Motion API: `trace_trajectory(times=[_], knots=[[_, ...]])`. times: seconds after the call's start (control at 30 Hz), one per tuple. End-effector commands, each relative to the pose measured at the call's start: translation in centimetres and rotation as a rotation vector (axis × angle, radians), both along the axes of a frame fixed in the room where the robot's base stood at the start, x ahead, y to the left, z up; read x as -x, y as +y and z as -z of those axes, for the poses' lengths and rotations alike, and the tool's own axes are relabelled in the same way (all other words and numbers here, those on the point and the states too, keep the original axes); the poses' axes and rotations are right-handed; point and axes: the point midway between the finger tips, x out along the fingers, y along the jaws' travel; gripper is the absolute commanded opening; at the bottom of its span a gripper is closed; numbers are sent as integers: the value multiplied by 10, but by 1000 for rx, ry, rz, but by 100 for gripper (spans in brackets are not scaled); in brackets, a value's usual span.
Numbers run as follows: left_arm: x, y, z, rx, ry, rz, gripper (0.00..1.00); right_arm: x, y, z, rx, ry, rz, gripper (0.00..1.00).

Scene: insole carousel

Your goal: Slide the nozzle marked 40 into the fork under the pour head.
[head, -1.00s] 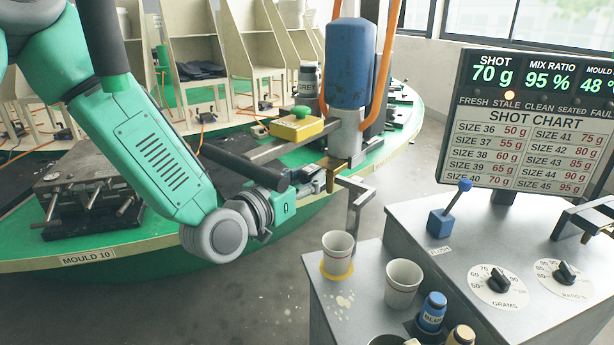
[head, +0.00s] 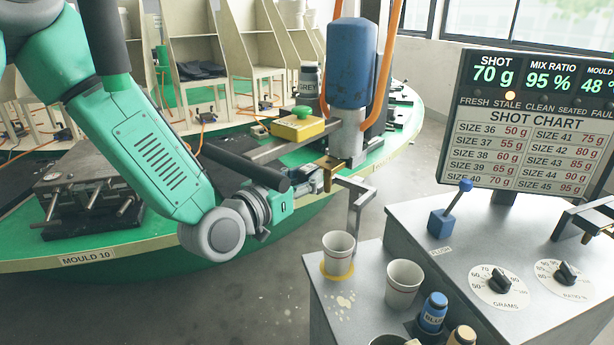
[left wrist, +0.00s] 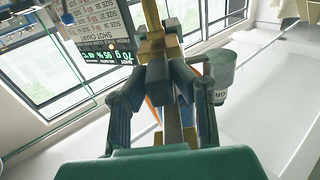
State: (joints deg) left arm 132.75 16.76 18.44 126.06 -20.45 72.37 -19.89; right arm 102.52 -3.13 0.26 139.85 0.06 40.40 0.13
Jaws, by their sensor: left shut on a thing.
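My left gripper (head: 314,179) is shut on a brass nozzle (head: 328,173), just below and left of the pour head. The pour head is a blue cylinder (head: 351,62) over a grey metal body (head: 346,138). The nozzle's outlet points down. Its top is close to the underside of the pour head; I cannot tell whether they touch. The fork is not clearly made out there, and no mark 40 can be read. In the left wrist view the dark fingers (left wrist: 170,82) close on the brass nozzle (left wrist: 172,46). My right gripper is not in view.
A grey bracket (head: 353,203) stands right below the pour head. The console (head: 420,235) carries cups (head: 338,252), bottles and dials. Another brass piece (head: 590,233) is on a rack at the far right. The green carousel (head: 150,250) with moulds lies behind my left arm.

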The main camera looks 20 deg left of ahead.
Motion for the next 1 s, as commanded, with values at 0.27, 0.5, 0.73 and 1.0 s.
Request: trace_trajectory(times=[0.27, 0.5, 0.73, 1.0], knots=[[-7, -3, 0, 1, -2, 0, 0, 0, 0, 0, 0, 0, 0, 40], [-12, -5, -1, 1, -2, 1, 0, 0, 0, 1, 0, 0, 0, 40], [-18, -8, -1, 0, -2, 1, 0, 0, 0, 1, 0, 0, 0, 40], [-24, -10, -1, 0, -3, 0, 0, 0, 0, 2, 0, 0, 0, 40]])
